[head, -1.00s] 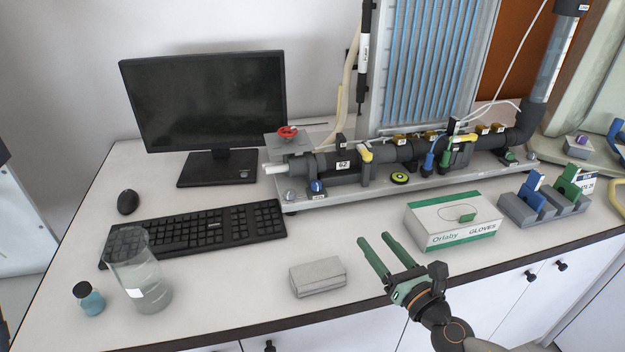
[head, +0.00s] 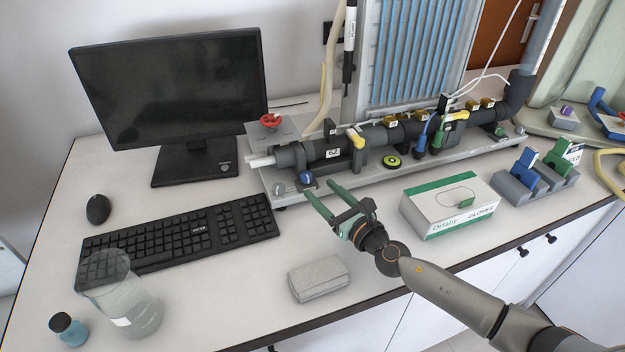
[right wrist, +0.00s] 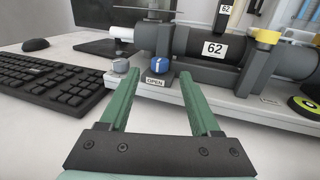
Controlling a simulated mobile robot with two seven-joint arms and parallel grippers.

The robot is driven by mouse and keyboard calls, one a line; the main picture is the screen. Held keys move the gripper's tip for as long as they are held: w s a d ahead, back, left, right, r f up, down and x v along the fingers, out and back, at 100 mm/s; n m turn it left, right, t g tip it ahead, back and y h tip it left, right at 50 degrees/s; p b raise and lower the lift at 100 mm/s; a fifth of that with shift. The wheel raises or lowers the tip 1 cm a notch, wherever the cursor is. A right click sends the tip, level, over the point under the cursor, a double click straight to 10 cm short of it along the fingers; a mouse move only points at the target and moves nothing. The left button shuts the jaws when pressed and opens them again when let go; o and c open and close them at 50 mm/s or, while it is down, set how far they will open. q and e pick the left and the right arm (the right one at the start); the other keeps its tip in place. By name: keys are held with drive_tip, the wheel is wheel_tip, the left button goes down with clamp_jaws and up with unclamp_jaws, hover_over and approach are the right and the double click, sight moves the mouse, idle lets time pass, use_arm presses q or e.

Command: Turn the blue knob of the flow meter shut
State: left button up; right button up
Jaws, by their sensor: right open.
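The blue knob (head: 306,178) sits low at the front left corner of the flow meter (head: 330,148), a dark pipe assembly marked 62 on a grey base plate. In the right wrist view the blue knob (right wrist: 158,63) has a pale line across it and stands above a label reading OPEN. My right gripper (head: 322,198) is open and empty, its green fingers pointing at the knob from the front. In the right wrist view the knob lies ahead, between the directions of the two fingertips (right wrist: 153,78), still apart from them. My left gripper is not in view.
A grey knob (right wrist: 120,66) is just left of the blue one. A keyboard (head: 180,235) and monitor (head: 170,95) stand left. A glove box (head: 450,205) is right of my gripper, and a grey block (head: 318,278) lies below it. A beaker (head: 120,295) stands front left.

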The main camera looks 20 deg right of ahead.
sight(310, 179)
drive_tip(key=shift+x, duration=2.3)
clamp_jaws()
